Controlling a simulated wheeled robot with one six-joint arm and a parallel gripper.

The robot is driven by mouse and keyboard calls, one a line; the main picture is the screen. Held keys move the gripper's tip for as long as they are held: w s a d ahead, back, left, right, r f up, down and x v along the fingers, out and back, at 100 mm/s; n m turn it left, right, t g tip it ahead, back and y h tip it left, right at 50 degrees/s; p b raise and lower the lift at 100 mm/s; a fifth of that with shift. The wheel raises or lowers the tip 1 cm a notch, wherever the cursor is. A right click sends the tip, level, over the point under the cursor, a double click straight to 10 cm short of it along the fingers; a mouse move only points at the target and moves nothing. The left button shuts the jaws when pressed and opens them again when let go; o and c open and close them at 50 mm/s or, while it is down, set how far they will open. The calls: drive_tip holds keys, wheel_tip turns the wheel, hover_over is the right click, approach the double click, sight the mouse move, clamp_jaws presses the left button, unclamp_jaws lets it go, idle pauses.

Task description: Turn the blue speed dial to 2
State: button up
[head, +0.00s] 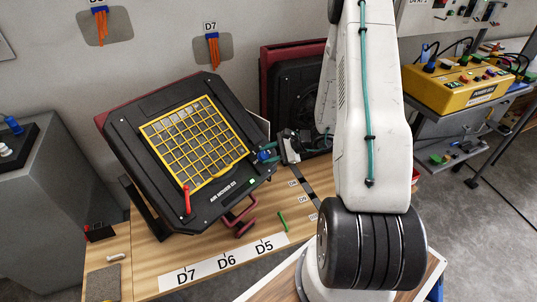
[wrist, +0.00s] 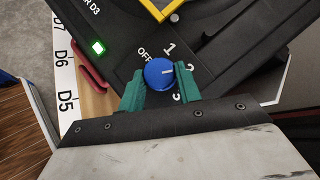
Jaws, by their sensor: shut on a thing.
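The blue speed dial (wrist: 160,73) is on the black face of the air mover (wrist: 118,45), near its corner. Its white pointer line points right, close to the 2 and below the 1. The labels OFF, 1, 2 and 3 run around it, with the 2 and 3 partly covered by a green fingertip. My gripper (wrist: 160,80) has its two green fingers on either side of the dial, shut on it. In the head view the dial (head: 264,155) shows small beside my gripper (head: 273,153), on the right side of the tilted air mover (head: 130,135).
A green light (wrist: 98,47) is lit on the air mover. A red lever (head: 187,199) and a dark red handle (head: 240,218) are near its lower edge. Another black unit (head: 290,85) stands behind. A yellow control box (head: 460,85) stands at right. The wooden table front is mostly clear.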

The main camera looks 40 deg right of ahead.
idle(0.4)
drive_tip(key=o, duration=1)
drive_tip(key=shift+a, duration=0.1)
drive_tip(key=shift+c, duration=0.2)
drive_tip(key=v, duration=0.8)
drive_tip(key=shift+a, duration=0.1)
